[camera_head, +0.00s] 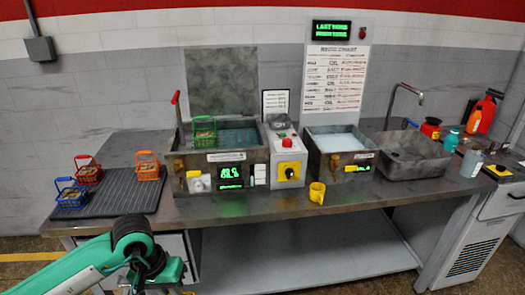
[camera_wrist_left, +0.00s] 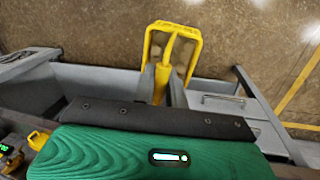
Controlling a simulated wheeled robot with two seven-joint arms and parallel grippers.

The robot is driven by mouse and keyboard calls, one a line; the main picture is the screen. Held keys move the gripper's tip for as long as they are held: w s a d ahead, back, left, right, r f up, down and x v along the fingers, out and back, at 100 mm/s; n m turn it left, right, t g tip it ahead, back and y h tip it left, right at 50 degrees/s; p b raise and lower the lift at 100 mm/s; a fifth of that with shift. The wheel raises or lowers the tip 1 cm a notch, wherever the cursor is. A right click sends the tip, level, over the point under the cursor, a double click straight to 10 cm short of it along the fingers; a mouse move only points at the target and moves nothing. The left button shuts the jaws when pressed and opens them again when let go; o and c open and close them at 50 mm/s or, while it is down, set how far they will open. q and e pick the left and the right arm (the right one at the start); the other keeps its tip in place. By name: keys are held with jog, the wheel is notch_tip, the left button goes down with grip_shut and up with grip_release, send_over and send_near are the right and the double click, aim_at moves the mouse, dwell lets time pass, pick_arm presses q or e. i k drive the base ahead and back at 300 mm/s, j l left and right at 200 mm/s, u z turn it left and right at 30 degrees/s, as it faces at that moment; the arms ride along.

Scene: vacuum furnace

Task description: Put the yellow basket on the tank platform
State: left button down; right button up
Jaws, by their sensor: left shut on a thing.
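The yellow basket (camera_wrist_left: 172,32) is in the left wrist view, held between the two grey fingers of my left gripper (camera_wrist_left: 163,80) above the floor. Only a yellow frame-like part of it shows clearly. In the head view my left arm reaches in at the lower left, in front of the bench; its fingers and the basket are mostly hidden there. The left tank (camera_head: 240,138) is at the middle of the bench. A green basket (camera_head: 204,133) stands at its left side, apparently on the tank platform, whose surface I cannot make out. My right gripper is not in view.
Red (camera_head: 88,172), orange (camera_head: 148,170) and blue (camera_head: 71,197) baskets stand on the black ribbed mat (camera_head: 115,200). A control box (camera_head: 286,155) separates the left tank from a second tank (camera_head: 338,142).

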aim_at(241, 140)
jog(key=z, duration=1.5)
jog(key=k+j+z, duration=0.1)
jog(key=j, duration=0.35)
jog(key=k+j+z, duration=0.1)
jog(key=j, duration=0.3)
jog(key=k+j+z, duration=0.15)
jog(key=j, duration=0.25)
jog(key=k+j+z, duration=0.1)
jog(key=k+j, duration=0.15)
jog(key=j, duration=0.15)
